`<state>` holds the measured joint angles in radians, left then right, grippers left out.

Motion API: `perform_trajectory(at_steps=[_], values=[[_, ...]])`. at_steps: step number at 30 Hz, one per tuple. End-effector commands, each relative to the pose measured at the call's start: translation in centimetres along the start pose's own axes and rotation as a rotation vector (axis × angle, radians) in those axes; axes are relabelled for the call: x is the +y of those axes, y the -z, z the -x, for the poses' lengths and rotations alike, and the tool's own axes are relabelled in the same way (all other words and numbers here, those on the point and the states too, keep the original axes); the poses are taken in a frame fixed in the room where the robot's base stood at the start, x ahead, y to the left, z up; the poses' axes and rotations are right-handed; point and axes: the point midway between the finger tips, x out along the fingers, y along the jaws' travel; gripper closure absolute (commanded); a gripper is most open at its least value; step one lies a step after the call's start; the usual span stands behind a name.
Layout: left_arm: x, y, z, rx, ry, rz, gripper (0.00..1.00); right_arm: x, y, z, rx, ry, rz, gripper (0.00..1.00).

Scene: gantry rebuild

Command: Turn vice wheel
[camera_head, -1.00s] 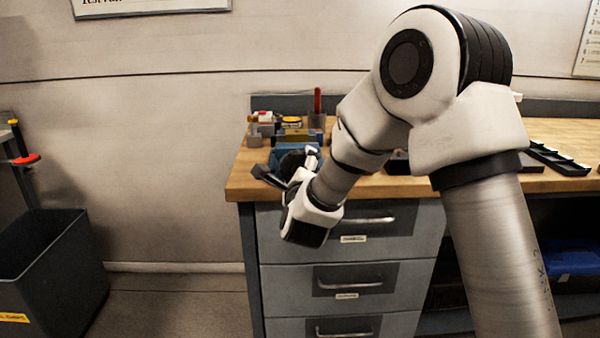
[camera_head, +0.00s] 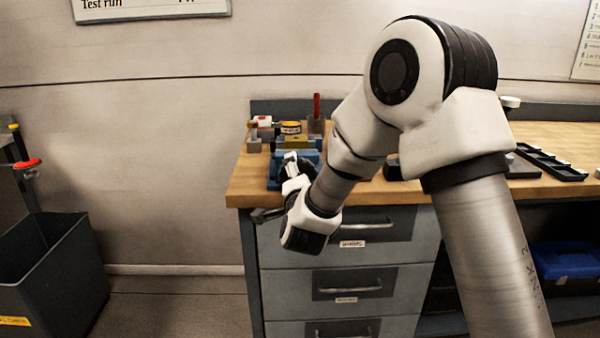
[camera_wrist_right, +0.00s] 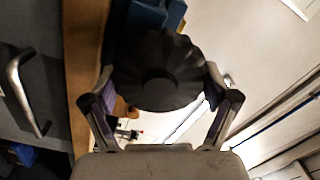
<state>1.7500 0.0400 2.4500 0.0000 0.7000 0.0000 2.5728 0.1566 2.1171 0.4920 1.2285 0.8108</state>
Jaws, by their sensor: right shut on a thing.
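The blue vice (camera_head: 281,165) stands at the left front corner of the wooden workbench (camera_head: 245,190). Its black lobed wheel (camera_wrist_right: 160,70) fills the space between my fingers in the right wrist view. In the head view the wheel is mostly hidden by my right gripper (camera_head: 281,190), which reaches in front of the bench edge. My right gripper, also in the wrist view (camera_wrist_right: 163,100), is shut on the wheel, one finger on each side of its rim. The blue vice body (camera_wrist_right: 172,14) shows behind the wheel. My left gripper is out of view.
Small items, among them a red-handled tool (camera_head: 316,106) and a yellow-topped tin (camera_head: 291,127), stand behind the vice. A black tray (camera_head: 551,163) lies at the right of the bench. Grey drawers (camera_head: 345,281) are below, and a dark bin (camera_head: 50,265) stands at left.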

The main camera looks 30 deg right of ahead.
Motion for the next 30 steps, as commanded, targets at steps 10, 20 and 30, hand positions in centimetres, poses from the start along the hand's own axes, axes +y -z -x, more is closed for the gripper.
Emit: perform_trajectory(at_steps=[10, 20, 30], values=[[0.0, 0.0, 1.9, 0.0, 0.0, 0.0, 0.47, -0.4, 0.1, 0.0, 0.0, 0.001, 0.327, 0.49], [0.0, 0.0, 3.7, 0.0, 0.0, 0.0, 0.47, -0.5, 0.0, 0.0, -0.001, 0.002, 0.641, 0.49], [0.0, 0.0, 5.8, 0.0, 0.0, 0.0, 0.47, -0.6, -0.1, 0.0, -0.001, 0.001, 0.964, 0.49]])
